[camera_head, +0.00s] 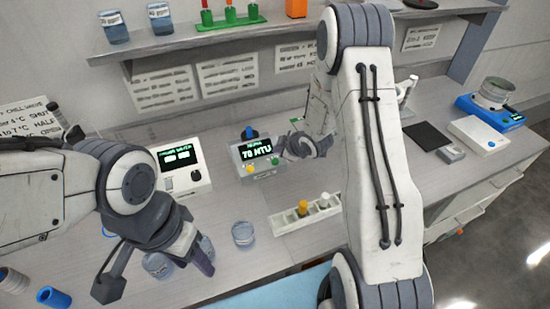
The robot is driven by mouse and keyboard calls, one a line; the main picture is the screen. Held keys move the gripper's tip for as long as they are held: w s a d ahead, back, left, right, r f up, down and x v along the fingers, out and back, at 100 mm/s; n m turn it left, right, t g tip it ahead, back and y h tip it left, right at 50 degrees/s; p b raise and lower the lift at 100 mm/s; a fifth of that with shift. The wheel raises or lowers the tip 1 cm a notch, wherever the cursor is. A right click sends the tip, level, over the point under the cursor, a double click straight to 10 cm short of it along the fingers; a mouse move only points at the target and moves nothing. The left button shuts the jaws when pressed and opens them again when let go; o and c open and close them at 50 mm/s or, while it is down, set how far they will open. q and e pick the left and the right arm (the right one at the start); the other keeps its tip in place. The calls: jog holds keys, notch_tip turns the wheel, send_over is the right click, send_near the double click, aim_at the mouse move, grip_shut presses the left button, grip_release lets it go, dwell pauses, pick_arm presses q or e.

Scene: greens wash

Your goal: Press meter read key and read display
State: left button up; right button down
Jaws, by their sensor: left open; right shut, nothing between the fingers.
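The meter (243,157) is a small pale box on the bench with a lit display (256,149). The display's large green characters appear to read "70 NTU"; the smaller line above is too small to read surely. A yellow key (250,168) and a green key (275,161) sit on its front. My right gripper (290,150) is shut and empty at the meter's right side, close to the green key; I cannot tell whether it touches. My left gripper (156,272) is open at the front left, well away from the meter, with a glass jar (157,264) below or between its fingers.
A second white instrument (184,170) with a lit display stands left of the meter. A white rack (305,216) with capped vials and a glass jar (243,234) stand in front. A blue scale (490,108) is far right. My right arm hides the bench's middle.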

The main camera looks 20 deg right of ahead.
notch_tip(320, 180, up, 3)
jog(key=shift+f+p, duration=0.2)
jog(key=shift+p, duration=0.5)
dwell(1.6)
jog(key=shift+a+r, duration=0.15)
jog(key=shift+a, duration=0.15)
jog(key=s+a+r+m+g+h+b, duration=0.1)
jog(key=s+a+r+g+b, duration=0.15)
jog(key=s+a, duration=0.45)
jog(key=s+a+r+m+g+b, duration=0.2)
jog(key=s+a+r, duration=0.2)
jog(key=s+a, duration=0.3)
jog(key=s+a+r+g+b, duration=0.1)
jog(key=s+a+g, duration=0.1)
jog(key=s, duration=0.9)
jog(key=s+a+r+m+g+b, duration=0.1)
jog(key=s+r+g, duration=0.1)
jog(key=s, duration=0.8)
jog(key=shift+s+a, duration=0.35)
jog(key=shift+a, duration=0.05)
